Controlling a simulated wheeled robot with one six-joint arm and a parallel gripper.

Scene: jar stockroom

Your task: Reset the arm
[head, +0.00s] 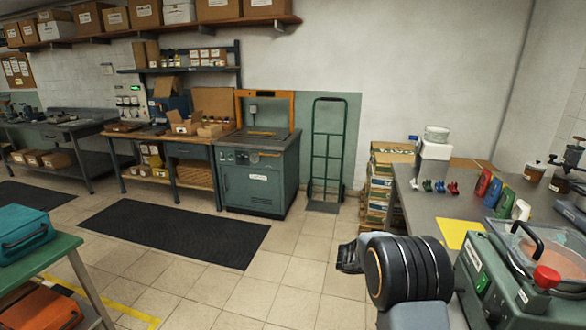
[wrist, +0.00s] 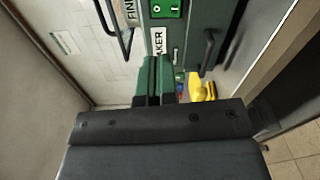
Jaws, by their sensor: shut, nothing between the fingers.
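My gripper (wrist: 154,66) shows in the wrist view as two green-faced fingers close together in front of its wide dark body. It is shut, with nothing seen between the fingers. In the head view my black, ringed arm link stands at the lower right, beside the workbench (head: 423,195). The gripper's fingers cannot be made out there. In the wrist view the fingers are in front of a grey-green machine with a green switch (wrist: 166,8); I cannot tell the gap between them.
On the workbench stand a green sieve machine with a red knob (head: 546,277), a yellow sheet (head: 459,233) and coloured scoops (head: 484,182). A green table (head: 50,256) with a teal case (head: 24,230) is at left. Tiled floor (head: 290,270) between is open. A hand truck (head: 327,150) stands at the wall.

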